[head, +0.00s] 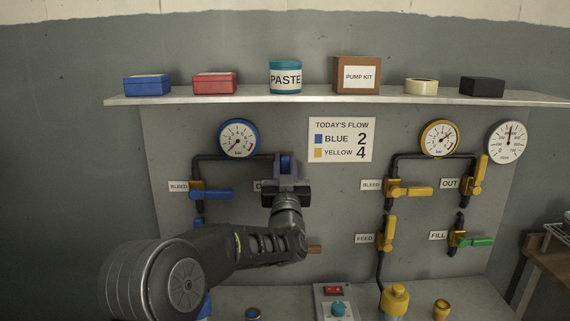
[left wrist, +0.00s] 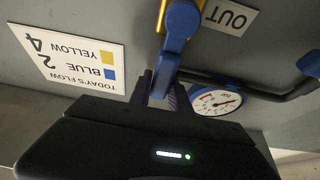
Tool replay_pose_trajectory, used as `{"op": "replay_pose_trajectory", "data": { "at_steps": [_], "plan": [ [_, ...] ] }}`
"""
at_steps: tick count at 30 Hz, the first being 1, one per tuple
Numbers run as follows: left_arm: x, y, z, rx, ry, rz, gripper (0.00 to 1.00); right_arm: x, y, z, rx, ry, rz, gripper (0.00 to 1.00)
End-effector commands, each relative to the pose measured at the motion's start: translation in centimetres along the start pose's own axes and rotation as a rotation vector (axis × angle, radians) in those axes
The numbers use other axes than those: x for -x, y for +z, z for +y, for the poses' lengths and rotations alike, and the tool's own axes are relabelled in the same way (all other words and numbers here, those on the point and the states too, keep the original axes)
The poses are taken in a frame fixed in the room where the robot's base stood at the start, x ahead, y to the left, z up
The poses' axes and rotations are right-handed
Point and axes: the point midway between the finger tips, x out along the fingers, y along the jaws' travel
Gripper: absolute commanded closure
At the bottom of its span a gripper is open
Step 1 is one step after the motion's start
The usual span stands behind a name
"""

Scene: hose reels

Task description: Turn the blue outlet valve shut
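The blue outlet valve shows in the left wrist view, upside down, with a brass body and a blue handle (left wrist: 182,22) beside the OUT label (left wrist: 231,15). In the head view my left gripper (head: 286,167) is at the upper right of the blue pipework and covers most of this valve and its label. In the left wrist view the left gripper's fingers (left wrist: 163,92) lie close on both sides of the blue handle, with no clear gap. The handle's far end is partly hidden between them. My right gripper is not in view.
The blue gauge (head: 238,138) and blue bleed valve (head: 211,194) are left of my arm. The flow sign (head: 342,139) is to the right, then the yellow bleed valve (head: 408,189) and feed valve (head: 388,236). A loaded shelf (head: 330,99) runs above my gripper.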

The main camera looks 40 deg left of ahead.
Motion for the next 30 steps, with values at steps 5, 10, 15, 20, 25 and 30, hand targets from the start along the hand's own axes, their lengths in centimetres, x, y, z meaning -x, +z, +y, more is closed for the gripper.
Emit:
{"op": "replay_pose_trajectory", "data": {
  "at_steps": [5, 10, 15, 20, 25, 30],
  "plan": [
    [0.01, -0.01, 0.0, 0.0, 0.0, 0.0, 0.92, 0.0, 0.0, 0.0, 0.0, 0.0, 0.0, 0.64],
    [0.01, -0.01, 0.0, 0.0, 0.0, 0.0, 1.0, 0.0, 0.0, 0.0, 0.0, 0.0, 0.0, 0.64],
    [0.01, -0.01, 0.0, 0.0, 0.0, 0.0, 1.0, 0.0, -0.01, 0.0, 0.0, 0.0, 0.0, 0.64],
    [0.01, -0.01, 0.0, 0.0, 0.0, 0.0, 1.0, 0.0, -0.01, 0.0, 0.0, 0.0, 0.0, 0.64],
    [0.01, -0.01, 0.0, 0.0, 0.0, 0.0, 1.0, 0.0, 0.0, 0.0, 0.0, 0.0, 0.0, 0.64],
    [0.01, -0.01, 0.01, 0.0, 0.0, 0.0, 1.0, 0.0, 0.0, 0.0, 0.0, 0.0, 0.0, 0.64]
  ]
}}
